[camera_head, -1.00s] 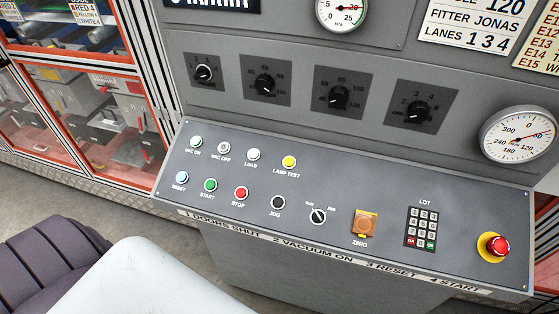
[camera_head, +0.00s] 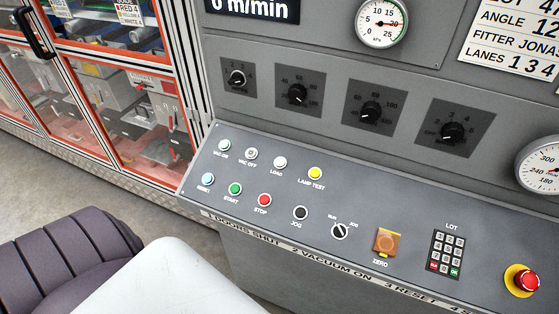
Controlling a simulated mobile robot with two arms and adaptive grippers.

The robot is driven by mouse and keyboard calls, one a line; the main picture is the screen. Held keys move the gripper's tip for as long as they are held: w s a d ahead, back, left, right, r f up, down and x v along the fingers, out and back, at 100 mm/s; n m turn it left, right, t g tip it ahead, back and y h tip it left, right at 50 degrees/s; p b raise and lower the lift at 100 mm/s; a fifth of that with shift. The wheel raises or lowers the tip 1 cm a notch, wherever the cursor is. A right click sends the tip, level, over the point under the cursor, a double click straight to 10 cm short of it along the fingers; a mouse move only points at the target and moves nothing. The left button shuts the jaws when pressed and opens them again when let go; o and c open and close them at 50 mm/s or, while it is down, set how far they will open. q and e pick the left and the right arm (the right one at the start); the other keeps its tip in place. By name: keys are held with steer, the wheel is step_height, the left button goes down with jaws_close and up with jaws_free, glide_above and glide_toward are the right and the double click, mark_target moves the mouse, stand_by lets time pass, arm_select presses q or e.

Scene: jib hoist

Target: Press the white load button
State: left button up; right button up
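The white load button (camera_head: 280,162) sits in the upper row of the sloped grey control panel (camera_head: 330,205), above the label LOAD. The white-green VAC ON button (camera_head: 224,145) and the VAC OFF button (camera_head: 251,153) are to its left. The yellow LAMP TEST button (camera_head: 315,173) is to its right. Neither of my grippers shows in this view. I cannot tell from the picture whether the load button is pressed.
Below are the RESET (camera_head: 208,178), green START (camera_head: 235,189), red STOP (camera_head: 264,200) and black JOG (camera_head: 300,213) buttons. A red emergency stop (camera_head: 527,281) is at the lower right. Dark knobs (camera_head: 298,93) line the upright face. A glazed cabinet (camera_head: 140,110) stands left.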

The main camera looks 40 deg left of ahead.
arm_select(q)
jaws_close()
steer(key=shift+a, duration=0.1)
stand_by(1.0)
